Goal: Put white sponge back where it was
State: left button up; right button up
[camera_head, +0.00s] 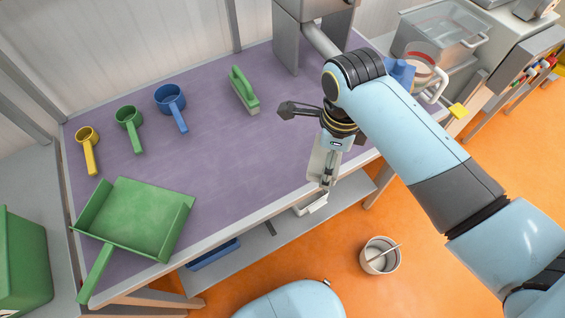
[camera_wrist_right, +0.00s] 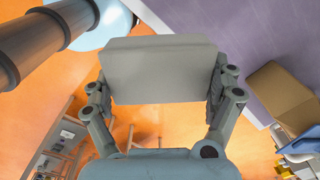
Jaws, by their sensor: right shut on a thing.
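The white sponge (camera_wrist_right: 160,72) is a pale, off-white block seen close up in the right wrist view. The two fingers of my right gripper (camera_wrist_right: 163,95) are shut on its opposite short sides. In the head view my right gripper (camera_head: 328,172) hangs over the front edge of the purple tabletop (camera_head: 225,165), with a pale slab at its fingers that looks like the sponge. The arm hides part of the table's right end. My left gripper is not in view.
On the table are yellow (camera_head: 87,136), green (camera_head: 129,117) and blue (camera_head: 170,97) scoops, a green brush (camera_head: 243,88) and a green dustpan (camera_head: 138,215). A white bucket (camera_head: 380,256) stands on the orange floor. The table's middle is clear.

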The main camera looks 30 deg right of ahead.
send_near(284, 168)
jog(key=s+d, duration=0.1)
jog(key=s+d+f, duration=0.1)
jog(key=shift+s, duration=0.25)
jog(key=w+a+f+b, duration=0.1)
jog(key=w+f+b, duration=0.1)
jog(key=b, duration=0.1)
jog(key=shift+a, duration=0.2)
jog(key=shift+w+a+b, duration=0.25)
jog(key=shift+w+b, duration=0.05)
jog(key=shift+b, duration=0.15)
notch_tip(284, 168, down, 4)
jog(key=b, duration=0.4)
jog(key=shift+f+b, duration=0.1)
jog(key=shift+b, duration=0.25)
jog(key=shift+r, duration=0.2)
jog(key=o, duration=0.8)
jog(key=shift+f, duration=0.15)
jog(key=shift+o, duration=0.2)
